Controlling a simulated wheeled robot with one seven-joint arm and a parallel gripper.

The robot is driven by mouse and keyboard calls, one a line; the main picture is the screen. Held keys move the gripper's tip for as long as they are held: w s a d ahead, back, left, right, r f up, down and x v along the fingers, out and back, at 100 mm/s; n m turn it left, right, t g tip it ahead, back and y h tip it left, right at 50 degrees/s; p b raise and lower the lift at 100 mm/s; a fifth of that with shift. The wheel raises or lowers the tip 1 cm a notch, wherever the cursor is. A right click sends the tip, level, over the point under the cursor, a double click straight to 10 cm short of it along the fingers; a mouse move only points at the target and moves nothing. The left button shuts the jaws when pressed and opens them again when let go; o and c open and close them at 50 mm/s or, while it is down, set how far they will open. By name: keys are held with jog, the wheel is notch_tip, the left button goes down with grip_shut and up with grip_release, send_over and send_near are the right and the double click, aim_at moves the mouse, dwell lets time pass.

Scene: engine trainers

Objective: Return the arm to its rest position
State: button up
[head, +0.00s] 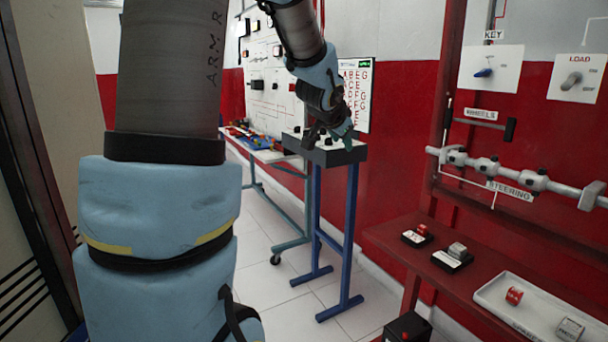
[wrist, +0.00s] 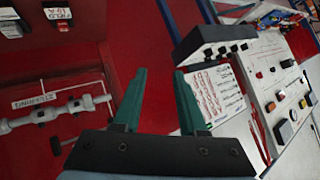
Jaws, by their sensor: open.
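My arm fills the left of the head view and bends over to the middle, sleeved in grey and light blue. My gripper (head: 340,130) hangs above or in front of the small grey-topped stand (head: 345,157) with blue legs; I cannot tell the exact gap. In the wrist view my gripper (wrist: 160,100) shows two green fingers spread well apart. Nothing is held between them. Behind the fingers are the red wall and a white chart.
A white panel board (head: 265,80) and a bench (head: 262,155) with coloured parts stand behind. At right, a red rig (head: 400,235) carries a steering bar (head: 520,178) and a white tray (head: 490,295) with small blocks. The tiled floor (head: 275,290) between is clear.

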jog(key=s+a+f+n+g+y+p, duration=0.2)
jog(key=s+a+f+n+g, duration=0.2)
jog(key=s+a, duration=0.4)
jog(key=s+a+f+n+g+y+p, duration=0.1)
jog(key=s+a+f+n+g, duration=0.3)
jog(key=s, duration=1.1)
jog(key=a+f+n+p, duration=0.1)
jog(key=a+f, duration=0.2)
jog(key=a, duration=0.1)
jog(key=shift+s+a+f+y, duration=0.15)
jog(key=shift+s+a+y, duration=0.05)
jog(key=shift+s+y, duration=0.2)
jog(key=shift+w, duration=0.1)
